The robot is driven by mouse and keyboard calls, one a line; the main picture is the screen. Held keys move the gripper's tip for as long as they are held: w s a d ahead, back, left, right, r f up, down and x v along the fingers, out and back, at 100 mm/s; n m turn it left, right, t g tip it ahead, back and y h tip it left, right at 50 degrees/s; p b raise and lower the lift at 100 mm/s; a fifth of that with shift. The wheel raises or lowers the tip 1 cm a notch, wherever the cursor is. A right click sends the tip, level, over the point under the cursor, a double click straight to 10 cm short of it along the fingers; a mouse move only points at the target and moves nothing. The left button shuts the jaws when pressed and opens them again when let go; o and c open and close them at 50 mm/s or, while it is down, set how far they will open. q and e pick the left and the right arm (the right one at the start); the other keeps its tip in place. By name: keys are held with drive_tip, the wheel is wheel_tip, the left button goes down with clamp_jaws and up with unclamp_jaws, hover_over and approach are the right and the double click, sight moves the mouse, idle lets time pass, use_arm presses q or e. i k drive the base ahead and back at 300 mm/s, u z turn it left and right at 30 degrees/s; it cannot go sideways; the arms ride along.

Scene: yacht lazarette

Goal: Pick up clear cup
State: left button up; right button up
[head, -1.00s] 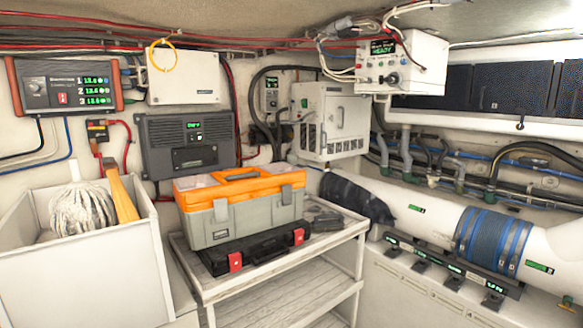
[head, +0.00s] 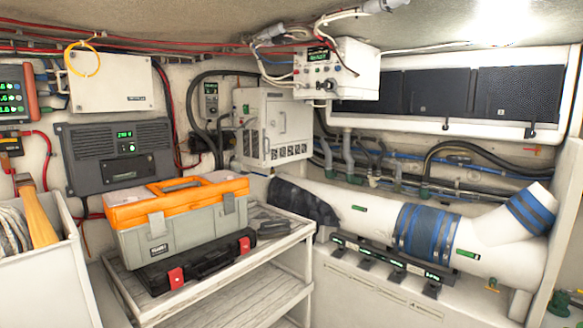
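I see no clear cup in the head view. Neither of my grippers is in view.
A white bin (head: 62,285) at the left holds a rope coil (head: 14,230) and a wooden handle (head: 38,215). A large white pipe with blue bands (head: 425,235) runs along the right. The rack's lower shelf (head: 240,305) looks bare where it shows.

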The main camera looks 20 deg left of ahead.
sight(235, 166)
drive_tip(key=z, duration=0.65)
drive_tip(key=i, duration=1.85)
drive_tip(key=u, duration=1)
drive_tip(key=i, duration=0.7)
drive_tip(key=u, duration=0.8)
